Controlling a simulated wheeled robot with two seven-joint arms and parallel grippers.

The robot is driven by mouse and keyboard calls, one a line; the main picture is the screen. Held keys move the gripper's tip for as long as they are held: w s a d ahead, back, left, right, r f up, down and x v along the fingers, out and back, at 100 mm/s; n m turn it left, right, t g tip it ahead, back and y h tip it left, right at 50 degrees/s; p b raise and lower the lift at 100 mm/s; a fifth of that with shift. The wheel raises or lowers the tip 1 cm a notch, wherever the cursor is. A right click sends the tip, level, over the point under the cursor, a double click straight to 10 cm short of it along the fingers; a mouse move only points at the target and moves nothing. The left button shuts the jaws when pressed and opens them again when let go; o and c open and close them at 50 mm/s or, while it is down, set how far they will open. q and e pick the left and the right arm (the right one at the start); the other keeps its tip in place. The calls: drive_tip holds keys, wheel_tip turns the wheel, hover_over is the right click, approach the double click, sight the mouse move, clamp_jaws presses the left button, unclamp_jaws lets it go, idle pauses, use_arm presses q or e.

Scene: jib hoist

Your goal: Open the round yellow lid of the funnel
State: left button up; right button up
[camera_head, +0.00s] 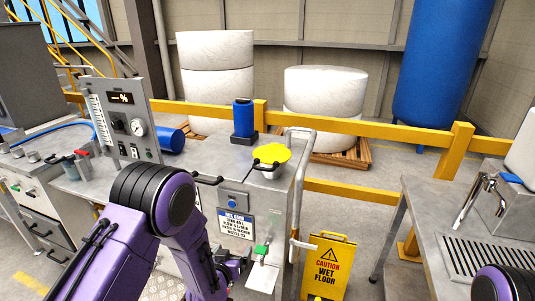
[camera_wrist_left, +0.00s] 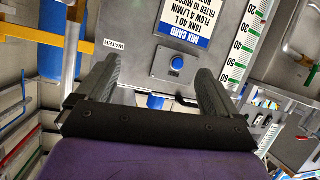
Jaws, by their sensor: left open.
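The round yellow lid (camera_head: 272,153) sits over the top of the pale funnel (camera_head: 268,173) on the steel cabinet's top; a dark handle loop shows at its front. The lid looks down over the funnel, but its exact tilt is hard to tell. My left gripper (camera_head: 236,268) is low in front of the cabinet, below and left of the lid, partly hidden by my arm. In the left wrist view its two fingers (camera_wrist_left: 157,82) are apart and empty, facing the cabinet front. The lid cannot be made out there. My right gripper is out of view.
The cabinet front has a blue button (camera_wrist_left: 177,63) and a mix card (camera_head: 236,224). A blue canister (camera_head: 243,118) stands behind the funnel. A grey pipe (camera_head: 303,180) rises right of it. A wet floor sign (camera_head: 328,267) stands right, before the sink table (camera_head: 420,205).

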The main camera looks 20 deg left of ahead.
sight(262, 170)
use_arm(q)
drive_tip(key=w+d+r+m+t+h+p, duration=0.1)
drive_tip(key=w+d+r+m+t, duration=0.1)
drive_tip(key=w+r, duration=0.5)
drive_tip(key=w+d+r+m+t+h+p, duration=0.15)
drive_tip(key=w+r, duration=0.25)
drive_tip(key=r, duration=0.8)
drive_tip(key=shift+n+t+y, duration=0.35)
drive_tip(key=shift+t, duration=0.1)
drive_tip(key=w, duration=0.3)
drive_tip(key=w+p, duration=0.1)
drive_tip(key=w, duration=0.2)
drive_tip(key=w+p, duration=0.1)
drive_tip(key=w, duration=0.2)
drive_tip(key=shift+w+d+f, duration=0.1)
drive_tip(key=shift+w+f, duration=0.2)
drive_tip(key=shift+f, duration=0.1)
drive_tip(key=c, duration=1.1)
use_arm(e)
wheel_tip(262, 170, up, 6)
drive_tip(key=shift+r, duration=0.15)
